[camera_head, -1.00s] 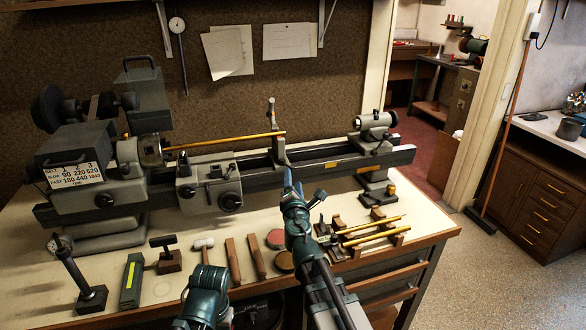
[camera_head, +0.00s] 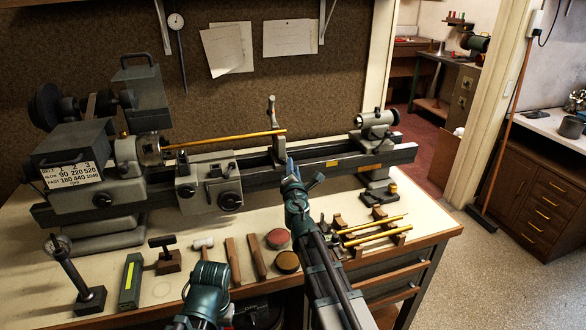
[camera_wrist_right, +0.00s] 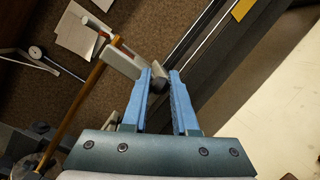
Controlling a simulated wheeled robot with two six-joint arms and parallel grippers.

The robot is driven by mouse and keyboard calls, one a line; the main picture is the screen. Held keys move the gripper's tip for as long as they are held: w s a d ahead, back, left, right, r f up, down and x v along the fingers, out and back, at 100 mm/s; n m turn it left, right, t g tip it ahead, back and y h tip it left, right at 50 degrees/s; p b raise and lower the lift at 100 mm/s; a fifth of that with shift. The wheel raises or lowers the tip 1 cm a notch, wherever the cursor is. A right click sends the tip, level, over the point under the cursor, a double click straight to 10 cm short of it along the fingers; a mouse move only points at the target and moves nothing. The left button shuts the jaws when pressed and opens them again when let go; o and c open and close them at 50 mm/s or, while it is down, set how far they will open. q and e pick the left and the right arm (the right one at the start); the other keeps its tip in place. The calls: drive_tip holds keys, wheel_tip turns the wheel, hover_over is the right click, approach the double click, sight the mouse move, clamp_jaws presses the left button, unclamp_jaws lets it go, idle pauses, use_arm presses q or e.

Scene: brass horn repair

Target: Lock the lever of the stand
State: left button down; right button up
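The stand (camera_head: 275,125) is a grey upright on the lathe bed, with a red-tipped top and a brass tube resting at it. It also shows in the right wrist view (camera_wrist_right: 122,60). The lever's round black knob (camera_wrist_right: 158,83) lies between the fingertips of my right gripper (camera_wrist_right: 160,80). The blue fingers are apart, and I cannot tell whether either touches the knob. In the head view my right gripper (camera_head: 290,167) is just in front of the stand's foot and hides the lever. My left arm shows at the bottom, but its gripper is not visible.
The brass tube (camera_head: 225,139) runs from the chuck to the stand. The tailstock (camera_head: 376,122) is to the right on the bed (camera_head: 340,153). Brass tubes on wooden rests (camera_head: 375,230), round tins (camera_head: 287,261) and hand tools lie on the bench in front.

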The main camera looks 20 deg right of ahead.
clamp_jaws()
drive_tip(key=shift+w+d+n+y, duration=0.1)
drive_tip(key=shift+d+n+y, duration=0.15)
drive_tip(key=shift+n+y, duration=0.35)
drive_tip(key=shift+w+d+n+y, duration=0.1)
drive_tip(key=shift+d+n+y, duration=0.15)
drive_tip(key=shift+y, duration=0.55)
drive_tip(key=shift+a, duration=0.1)
drive_tip(key=o, duration=0.9)
unclamp_jaws()
drive_tip(key=shift+s, duration=0.1)
